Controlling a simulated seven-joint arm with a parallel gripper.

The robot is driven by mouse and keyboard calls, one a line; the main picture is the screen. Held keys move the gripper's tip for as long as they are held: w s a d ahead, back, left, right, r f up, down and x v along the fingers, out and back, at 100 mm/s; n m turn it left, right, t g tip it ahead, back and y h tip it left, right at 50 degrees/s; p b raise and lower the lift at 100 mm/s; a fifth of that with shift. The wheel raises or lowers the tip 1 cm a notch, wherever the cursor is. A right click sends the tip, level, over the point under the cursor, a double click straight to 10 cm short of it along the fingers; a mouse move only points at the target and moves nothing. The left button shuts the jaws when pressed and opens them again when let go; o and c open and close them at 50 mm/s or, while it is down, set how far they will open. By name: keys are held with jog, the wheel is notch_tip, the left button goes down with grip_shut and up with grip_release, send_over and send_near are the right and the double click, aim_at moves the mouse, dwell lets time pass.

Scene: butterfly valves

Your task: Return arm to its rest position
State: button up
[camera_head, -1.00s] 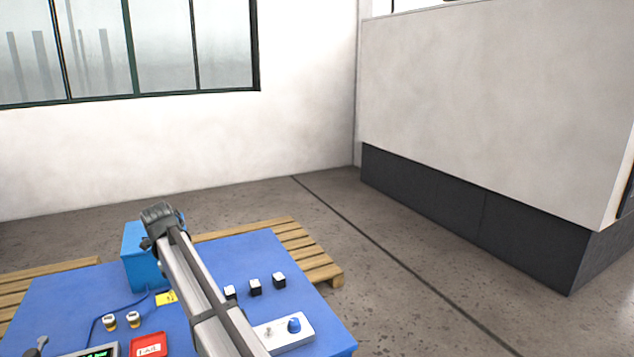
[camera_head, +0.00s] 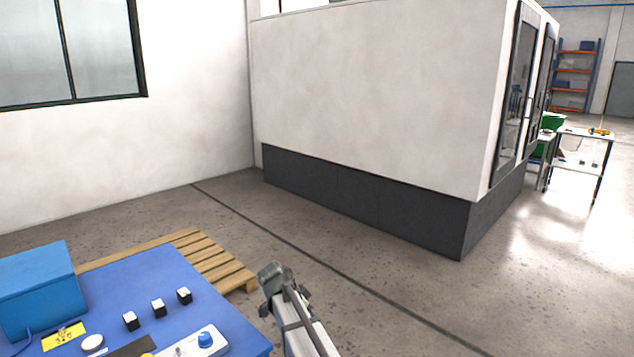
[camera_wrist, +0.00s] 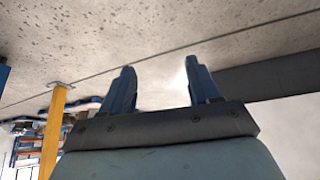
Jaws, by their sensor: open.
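My gripper (camera_wrist: 157,88) is open in the wrist view, with its two dark fingers apart and nothing between them. Bare speckled floor and a pale wall lie behind the fingers. In the head view my arm (camera_head: 298,318) rises from the bottom edge, just right of the blue table (camera_head: 165,270). The arm's far end appears beside the table's right edge, over the floor. The fingers cannot be made out in the head view.
The table bears a blue box (camera_head: 40,290), several small black-and-white blocks (camera_head: 158,308) and a white control box with a blue knob (camera_head: 205,340). A wooden pallet (camera_head: 215,262) lies behind it. A large white machine (camera_head: 380,100) stands beyond open floor.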

jog(key=s+d+f+n+g, duration=0.2)
jog(key=s+d+f, duration=0.3)
jog(key=s+f, duration=0.3)
jog(key=s+d+f+n+g+y, duration=0.15)
jog(key=s+d+f, duration=0.35)
jog(key=f, duration=0.5)
jog(key=s+d+f+n+g, duration=0.25)
jog(key=s+d+f, duration=0.35)
jog(key=f, duration=0.4)
jog(key=s+d+f+n+g+y, duration=0.1)
jog(key=s+f, duration=0.3)
jog(key=s, duration=0.6)
jog(key=s+d+f+n+g+y, duration=0.1)
jog(key=s+f, duration=0.3)
jog(key=s, duration=0.7)
jog(key=s+d+f+n+g+y, duration=0.1)
jog(key=s+d+f+n, duration=0.1)
jog(key=s, duration=0.9)
notch_tip(320, 180, down, 2)
jog(key=shift+s+f+n+g+y, duration=0.2)
jog(key=shift+n+g+y, duration=0.2)
jog(key=shift+n, duration=0.4)
